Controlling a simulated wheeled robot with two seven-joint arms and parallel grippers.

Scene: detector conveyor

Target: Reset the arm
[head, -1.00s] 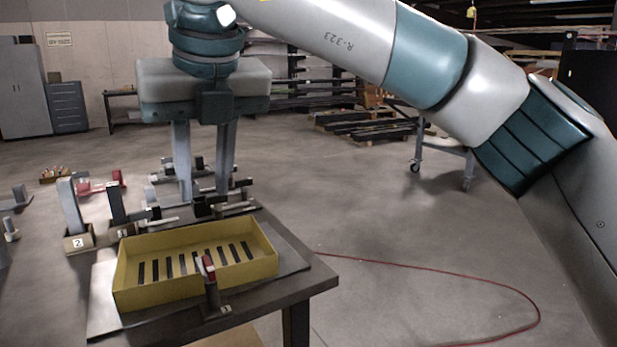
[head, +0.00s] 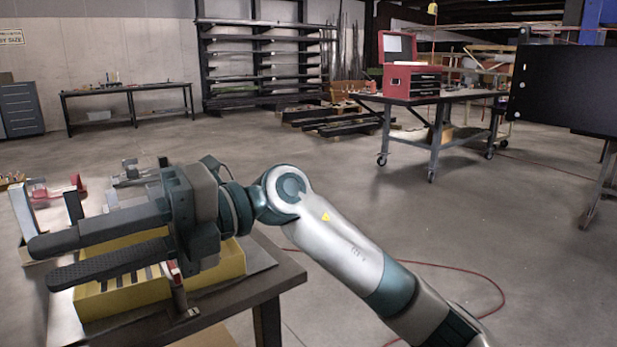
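My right gripper (head: 42,262) reaches in from the lower right, held sideways with its two dark fingers pointing left. The fingers are apart with nothing seen between them, so it is open. It is in front of the yellow tray (head: 232,263) in the picture and hides much of it. The tray has dark slots in its floor and sits on the table (head: 262,291). My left gripper is not in view.
A red-handled clamp (head: 178,290) stands at the tray's near side. More clamps, one red (head: 76,187), are behind at left. A wheeled cart (head: 440,103) carries a red toolbox (head: 411,80). A red cable lies on otherwise open floor.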

